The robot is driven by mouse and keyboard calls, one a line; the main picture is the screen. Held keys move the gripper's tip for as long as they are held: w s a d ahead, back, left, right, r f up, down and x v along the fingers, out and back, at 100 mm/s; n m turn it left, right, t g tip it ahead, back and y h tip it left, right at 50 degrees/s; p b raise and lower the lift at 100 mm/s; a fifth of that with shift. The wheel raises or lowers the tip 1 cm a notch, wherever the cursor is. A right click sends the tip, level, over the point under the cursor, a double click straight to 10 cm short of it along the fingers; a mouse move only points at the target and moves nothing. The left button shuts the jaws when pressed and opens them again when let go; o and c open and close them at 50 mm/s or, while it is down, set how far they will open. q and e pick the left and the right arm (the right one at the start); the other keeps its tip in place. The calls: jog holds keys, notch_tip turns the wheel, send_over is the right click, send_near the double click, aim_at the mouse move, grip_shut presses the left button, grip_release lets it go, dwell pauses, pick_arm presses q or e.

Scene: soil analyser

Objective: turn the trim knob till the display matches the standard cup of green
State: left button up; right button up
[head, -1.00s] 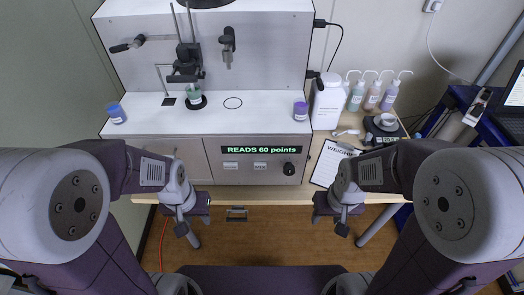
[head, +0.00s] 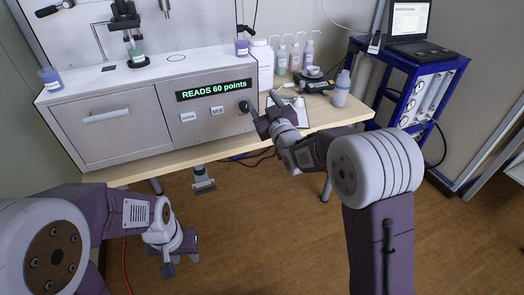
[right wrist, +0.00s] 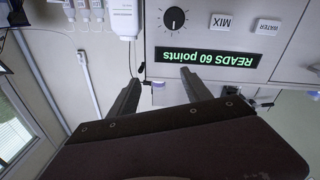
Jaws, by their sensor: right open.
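The trim knob (head: 244,106) is a black round knob at the right end of the analyser's front. In the right wrist view the knob (right wrist: 174,19), with a white pointer mark, shows upside down beyond the fingers. The display (head: 214,90) reads "READS 60 points" in green. The green cup (head: 136,52) stands under the probe on the analyser's top. My right gripper (head: 263,110) is open and empty, just right of the knob in the head view; its fingers (right wrist: 158,90) are apart from it. My left gripper (head: 180,257) hangs low, away from the analyser; its jaw opening is unclear.
A blue cup (head: 50,79) and a purple cup (head: 241,47) stand on the analyser's top. Buttons WATER (head: 188,118) and MIX (head: 217,112) sit left of the knob. Bottles, a scale (head: 316,84) and a clipboard lie right. The floor in front is clear.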

jog(key=b, duration=0.2)
send_near(246, 109)
notch_tip(246, 109, up, 2)
jog(key=d, duration=0.1)
jog(key=shift+f, duration=0.7)
jog(key=shift+g, duration=0.3)
jog(key=x, duration=0.9)
jog(key=shift+w+a+b, duration=0.3)
jog(key=shift+a+b, duration=0.1)
jog(key=shift+a, duration=0.05)
pick_arm(q)
jog(key=f, duration=0.5)
jog(key=shift+w+f, duration=0.25)
jog(key=shift+w, duration=0.05)
pick_arm(e)
grip_shut()
